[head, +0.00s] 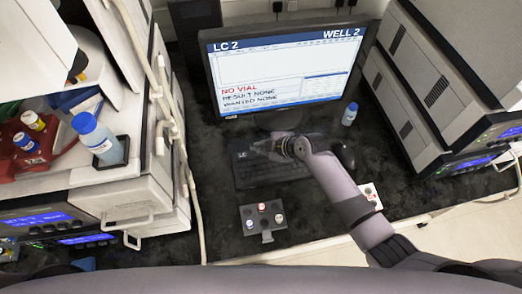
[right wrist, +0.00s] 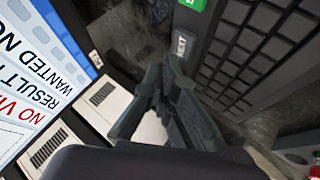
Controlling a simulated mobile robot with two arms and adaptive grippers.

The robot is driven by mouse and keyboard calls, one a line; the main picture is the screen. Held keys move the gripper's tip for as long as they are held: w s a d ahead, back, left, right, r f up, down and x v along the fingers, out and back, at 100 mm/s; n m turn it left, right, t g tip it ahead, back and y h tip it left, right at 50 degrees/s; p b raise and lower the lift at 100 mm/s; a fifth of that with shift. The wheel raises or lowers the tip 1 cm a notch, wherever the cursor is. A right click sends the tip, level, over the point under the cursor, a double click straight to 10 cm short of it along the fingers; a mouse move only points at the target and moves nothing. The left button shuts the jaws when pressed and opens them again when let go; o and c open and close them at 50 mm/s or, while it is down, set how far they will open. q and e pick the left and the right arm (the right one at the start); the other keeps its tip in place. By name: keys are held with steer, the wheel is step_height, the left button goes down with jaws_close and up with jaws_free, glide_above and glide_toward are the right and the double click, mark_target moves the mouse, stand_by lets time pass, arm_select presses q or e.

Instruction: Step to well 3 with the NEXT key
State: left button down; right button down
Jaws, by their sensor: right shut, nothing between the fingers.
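The monitor (head: 285,68) reads LC 2, WELL 2, NO VIAL, RESULT NONE and WANTED NONE; its screen shows at the left of the right wrist view (right wrist: 35,75). The dark keyboard (head: 265,175) lies in front of it. In the right wrist view a grey key (right wrist: 182,45), lettered apparently NEXT, sits at the keyboard's end beside a green key (right wrist: 193,4). My right gripper (head: 262,146) is shut and empty over the keyboard's far edge; its fingertips (right wrist: 165,72) are close to the grey key. I cannot tell whether they touch it. My left gripper is not in view.
A blue-capped bottle (head: 350,114) stands right of the monitor. Instrument stacks (head: 440,80) flank the bench on both sides. A white card (head: 370,196) lies right of my arm.

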mark_target(260, 154)
steer(key=shift+r+p, duration=2)
steer(key=shift+r, duration=0.55)
steer(key=shift+s+f, duration=0.1)
steer(key=shift+f, duration=0.05)
stand_by(1.1)
